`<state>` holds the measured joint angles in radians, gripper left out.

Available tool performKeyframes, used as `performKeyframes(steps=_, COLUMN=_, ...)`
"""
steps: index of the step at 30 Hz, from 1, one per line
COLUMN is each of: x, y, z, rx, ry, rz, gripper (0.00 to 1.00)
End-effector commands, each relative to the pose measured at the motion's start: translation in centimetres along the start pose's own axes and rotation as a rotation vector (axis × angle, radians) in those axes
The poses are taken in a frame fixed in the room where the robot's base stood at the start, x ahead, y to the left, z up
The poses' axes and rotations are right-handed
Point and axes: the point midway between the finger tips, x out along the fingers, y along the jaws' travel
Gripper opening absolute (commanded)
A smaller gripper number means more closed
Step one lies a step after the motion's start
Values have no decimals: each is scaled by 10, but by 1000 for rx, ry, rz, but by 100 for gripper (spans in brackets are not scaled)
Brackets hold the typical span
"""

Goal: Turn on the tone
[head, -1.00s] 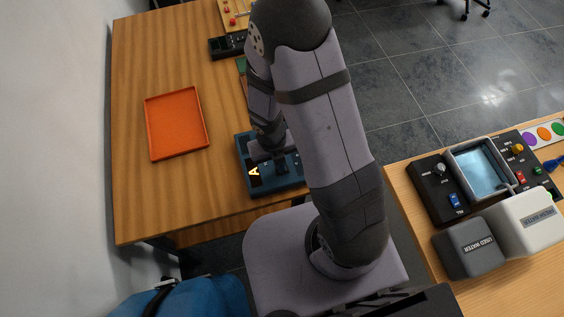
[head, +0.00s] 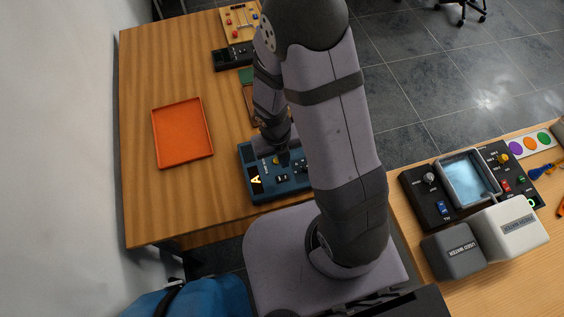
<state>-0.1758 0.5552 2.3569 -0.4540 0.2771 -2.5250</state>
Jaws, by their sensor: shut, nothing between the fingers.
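A blue instrument box (head: 250,188) sits near the front edge of the wooden table. Its small dark display (head: 256,179) shows a lit yellow "A". My gripper (head: 284,160) is shut and empty, pointing down at or just above the box's top, right of the yellow knob. I cannot tell whether it touches a control. My arm hides the right end of the box, and the switch labels are too small to read.
An orange tray (head: 183,133) lies empty to the left. A dark device (head: 232,57) and a board with small parts (head: 240,22) stand farther back. On the right table are a black panel with a basin (head: 467,180) and grey (head: 452,250) and white (head: 517,230) water boxes.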

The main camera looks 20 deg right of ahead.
Motion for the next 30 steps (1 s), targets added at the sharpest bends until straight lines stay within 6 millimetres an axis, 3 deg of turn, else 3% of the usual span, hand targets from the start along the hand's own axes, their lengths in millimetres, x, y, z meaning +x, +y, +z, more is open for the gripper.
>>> performKeyframes(steps=3, x=-23, y=-6, z=1, rx=1, ry=-4, rz=0, gripper=0)
performKeyframes(steps=10, x=-44, y=-11, z=0, rx=1, ry=-1, rz=0, gripper=0)
performKeyframes(steps=30, x=-50, y=-13, z=0, rx=-1, ry=1, rz=0, gripper=0)
